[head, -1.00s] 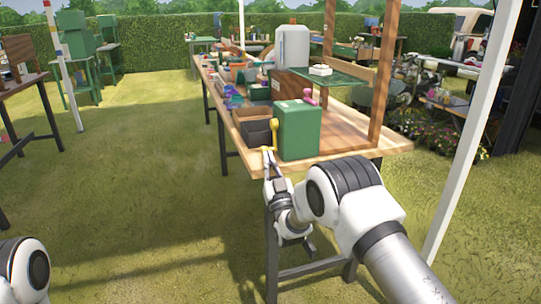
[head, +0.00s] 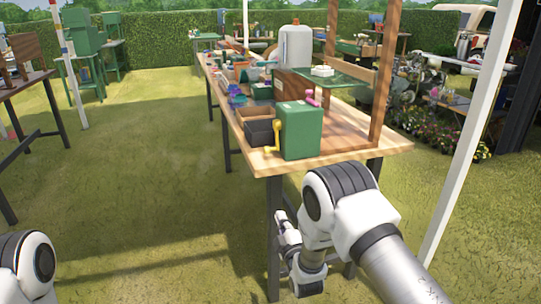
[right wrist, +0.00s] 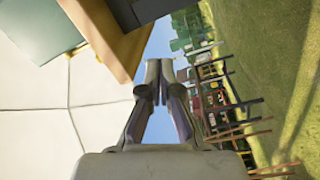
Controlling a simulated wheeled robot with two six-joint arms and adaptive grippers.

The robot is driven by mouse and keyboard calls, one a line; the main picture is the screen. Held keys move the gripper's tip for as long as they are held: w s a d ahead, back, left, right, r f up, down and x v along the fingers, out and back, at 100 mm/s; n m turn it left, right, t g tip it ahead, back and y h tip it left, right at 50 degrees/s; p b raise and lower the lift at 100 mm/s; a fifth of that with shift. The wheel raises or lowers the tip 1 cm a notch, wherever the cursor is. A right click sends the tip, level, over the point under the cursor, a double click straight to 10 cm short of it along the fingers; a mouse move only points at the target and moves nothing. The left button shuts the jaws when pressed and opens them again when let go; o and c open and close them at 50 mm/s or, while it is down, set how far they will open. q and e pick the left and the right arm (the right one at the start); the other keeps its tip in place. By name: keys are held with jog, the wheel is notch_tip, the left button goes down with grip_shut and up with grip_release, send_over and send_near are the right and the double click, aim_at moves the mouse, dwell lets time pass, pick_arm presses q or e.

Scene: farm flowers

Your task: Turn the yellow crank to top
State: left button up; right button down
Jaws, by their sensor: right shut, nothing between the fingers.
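The yellow crank (head: 276,137) is on the left side of a green box (head: 302,131) at the near end of the wooden table. Its arm runs downward, with the handle at the lower end, near the tabletop. My right gripper is low beside the near table leg, below the tabletop and apart from the crank; its fingers are hard to make out in the head view. In the right wrist view the right gripper (right wrist: 159,68) is shut and empty, its fingertips together. Only part of my left arm shows at lower left; the left gripper is out of view.
The wooden table (head: 375,150) has a near edge and corner above my right wrist. A dark bin (head: 260,133) stands just left of the crank. A white post (head: 465,140) rises at right. Open grass lies left.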

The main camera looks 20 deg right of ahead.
aim_at(268, 152)
notch_tip(268, 152, up, 16)
jog(key=s+n+g+p, duration=0.1)
jog(key=s+n+p, duration=0.25)
jog(key=p, duration=0.25)
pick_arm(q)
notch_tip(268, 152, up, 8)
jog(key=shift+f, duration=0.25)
pick_arm(e)
jog(key=shift+n, duration=0.45)
jog(key=w, duration=1.4)
jog(key=shift+w+a+f, duration=0.25)
jog(key=shift+w+f, duration=0.1)
jog(key=shift+f, duration=0.05)
